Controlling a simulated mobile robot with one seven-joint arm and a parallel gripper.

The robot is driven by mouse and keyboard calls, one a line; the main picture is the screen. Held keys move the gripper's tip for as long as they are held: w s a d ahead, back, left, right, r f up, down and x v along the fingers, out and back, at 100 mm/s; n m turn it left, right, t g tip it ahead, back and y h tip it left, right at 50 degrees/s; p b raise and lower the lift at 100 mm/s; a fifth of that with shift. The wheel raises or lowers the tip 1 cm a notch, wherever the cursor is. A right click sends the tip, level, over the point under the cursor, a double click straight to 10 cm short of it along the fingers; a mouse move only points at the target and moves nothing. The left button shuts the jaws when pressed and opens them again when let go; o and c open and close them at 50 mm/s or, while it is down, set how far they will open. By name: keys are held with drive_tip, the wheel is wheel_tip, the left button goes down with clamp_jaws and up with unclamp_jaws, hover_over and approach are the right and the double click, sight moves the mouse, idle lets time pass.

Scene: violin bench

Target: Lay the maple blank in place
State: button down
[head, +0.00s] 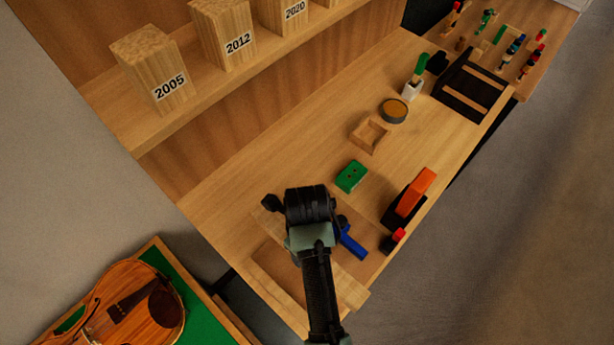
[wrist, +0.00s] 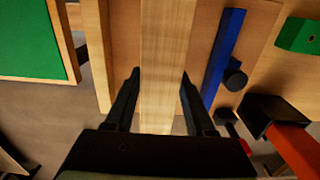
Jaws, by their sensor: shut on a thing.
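The maple blank, a long pale strip, runs between my gripper's fingers (wrist: 160,80) in the wrist view, where the blank (wrist: 168,30) stretches to the top of the picture. My gripper is shut on it, one finger at each long side. In the head view the wrist of my arm hides the fingertips, and part of the blank (head: 346,285) shows to the right of my arm. A browner board surface (wrist: 253,50) lies beneath the blank; I cannot tell whether they touch.
A blue bar (head: 352,243) with a black knob lies close right of the blank. A green block (head: 350,177), an orange-and-black tool (head: 415,192) and a small red-topped item (head: 398,235) stand nearby. A violin (head: 128,310) lies on green at lower left. Mid-bench wood is partly clear.

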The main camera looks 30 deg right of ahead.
drive_tip(key=shift+w+f, duration=0.1)
drive_tip(key=shift+f, duration=2.3)
drive_tip(key=shift+f, duration=0.1)
drive_tip(key=shift+c, duration=1.2)
unclamp_jaws()
wheel_tip(320, 180, up, 12)
drive_tip(key=shift+r, duration=0.1)
